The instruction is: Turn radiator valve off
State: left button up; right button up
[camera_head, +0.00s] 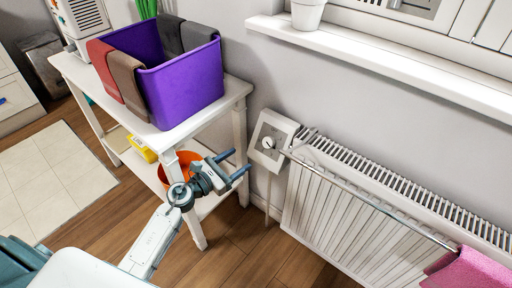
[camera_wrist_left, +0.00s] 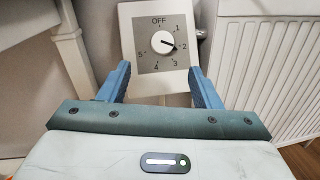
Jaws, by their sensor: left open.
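The radiator valve is a white box with a grey dial plate and a round white knob (camera_head: 267,143), mounted at the left end of the radiator (camera_head: 340,205). In the left wrist view the knob (camera_wrist_left: 163,42) is ringed by OFF at the top and the numbers 1 to 5. Its dark pointer is turned right and slightly down, at about 2. My left gripper (camera_head: 239,162) is open and empty, left of the valve and apart from it. In the left wrist view its blue fingers (camera_wrist_left: 159,76) stand on either side below the knob. My right gripper is not in view.
A white shelf table (camera_head: 190,122) stands left of the valve, with a purple bin (camera_head: 186,88) and cloths on top. An orange bucket (camera_head: 168,180) is on its lower shelf. A rail with a pink towel (camera_head: 468,270) runs along the radiator. A windowsill (camera_head: 390,62) juts out above.

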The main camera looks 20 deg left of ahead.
aim_at(267, 143)
pick_arm(q)
jog(key=shift+m, duration=0.3)
jog(key=x, duration=0.5)
jog(key=p+x, duration=0.1)
jog(key=x, duration=0.4)
jog(key=shift+w+d+f, duration=0.15)
jog(key=shift+d+f, duration=0.05)
jog(key=shift+d, duration=0.1)
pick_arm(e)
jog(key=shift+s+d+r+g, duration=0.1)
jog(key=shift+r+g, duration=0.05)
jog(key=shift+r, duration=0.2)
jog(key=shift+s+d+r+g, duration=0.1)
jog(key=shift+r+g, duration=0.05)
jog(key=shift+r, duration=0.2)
pick_arm(q)
jog(key=c, duration=1)
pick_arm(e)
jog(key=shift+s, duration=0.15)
